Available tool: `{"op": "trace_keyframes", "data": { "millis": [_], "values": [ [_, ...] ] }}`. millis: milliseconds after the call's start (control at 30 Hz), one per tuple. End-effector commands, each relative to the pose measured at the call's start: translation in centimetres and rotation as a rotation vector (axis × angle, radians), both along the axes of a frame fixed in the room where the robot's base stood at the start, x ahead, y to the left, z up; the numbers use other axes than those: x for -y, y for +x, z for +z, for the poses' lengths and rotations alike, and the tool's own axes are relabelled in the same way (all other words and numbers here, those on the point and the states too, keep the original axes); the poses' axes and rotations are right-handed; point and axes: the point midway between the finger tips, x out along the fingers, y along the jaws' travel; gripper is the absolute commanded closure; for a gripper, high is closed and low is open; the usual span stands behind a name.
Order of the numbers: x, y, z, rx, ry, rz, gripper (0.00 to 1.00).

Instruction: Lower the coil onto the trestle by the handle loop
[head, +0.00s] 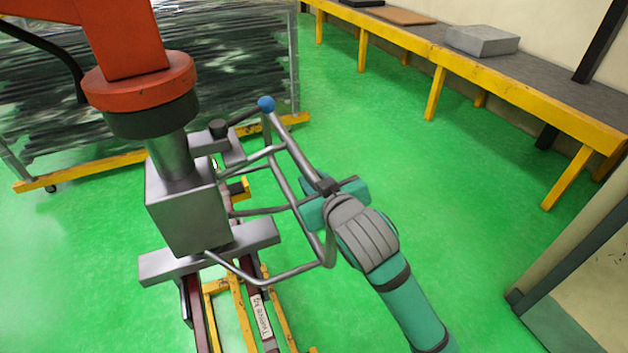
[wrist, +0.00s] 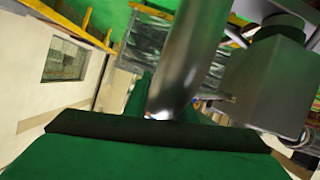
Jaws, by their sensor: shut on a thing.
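A grey metal lifting block (head: 185,212) hangs from an orange hoist arm (head: 138,85). A bent tubular handle loop (head: 285,270) extends from it to the right. My gripper (head: 330,192) is shut on the outer upright of this handle loop. In the wrist view the tube of the handle loop (wrist: 190,60) runs close past my green gripper (wrist: 160,135). Below the block are dark red bars, one with a white label, seemingly the coil (head: 265,318), partly hidden by the block. The yellow trestle (head: 239,310) stands under and beside them. I cannot tell whether coil and trestle touch.
A blue ball (head: 266,104) tops a corner of the handle frame. A wheeled rack (head: 293,60) with a yellow base stands behind at left. A yellow-legged bench (head: 430,45) with a grey box (head: 482,40) runs along the right wall. Green floor between them is clear.

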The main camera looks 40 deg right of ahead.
Motion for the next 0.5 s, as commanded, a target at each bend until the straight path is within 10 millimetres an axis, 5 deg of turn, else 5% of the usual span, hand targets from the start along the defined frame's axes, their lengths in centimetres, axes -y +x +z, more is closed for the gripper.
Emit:
{"op": "trace_keyframes", "data": {
  "millis": [33,433,467,500],
  "values": [
    [-0.43,0.27,-1.19,-0.025,0.020,0.007,1.00],
    [-0.45,0.28,-1.19,-0.025,0.019,0.008,1.00],
    [-0.45,0.28,-1.20,-0.026,0.020,0.007,0.69],
    [-0.44,0.28,-1.19,-0.026,0.020,0.007,0.60]
  ]
}}
